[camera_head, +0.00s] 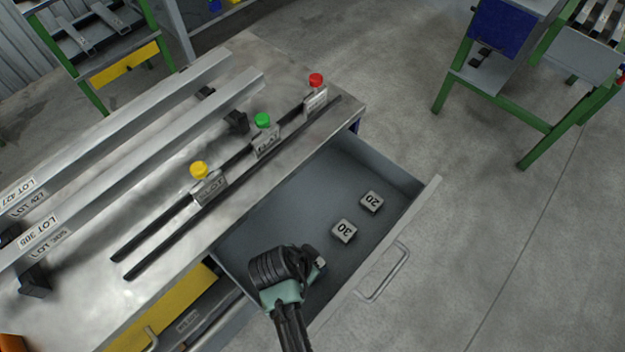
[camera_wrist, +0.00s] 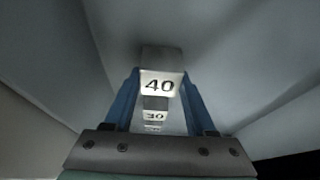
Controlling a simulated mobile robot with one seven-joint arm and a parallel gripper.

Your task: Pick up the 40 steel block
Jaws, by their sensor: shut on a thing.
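The 40 steel block (camera_wrist: 159,84) shows in the wrist view between the two blue fingers of my gripper (camera_wrist: 158,100). My gripper is shut on it. In the head view my gripper (camera_head: 316,262) is at the near end of the open drawer, and the block is mostly hidden by it; whether it touches the drawer floor I cannot tell. The 30 block (camera_head: 344,231) and the 20 block (camera_head: 372,202) lie apart in the drawer, to the upper right of my gripper.
The grey drawer (camera_head: 285,213) is pulled out of the table (camera_head: 240,62), with its handle (camera_head: 385,272) on the outer front. Long metal bars and yellow, green and red knobs stand on the tabletop. Open floor (camera_head: 480,220) lies to the right.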

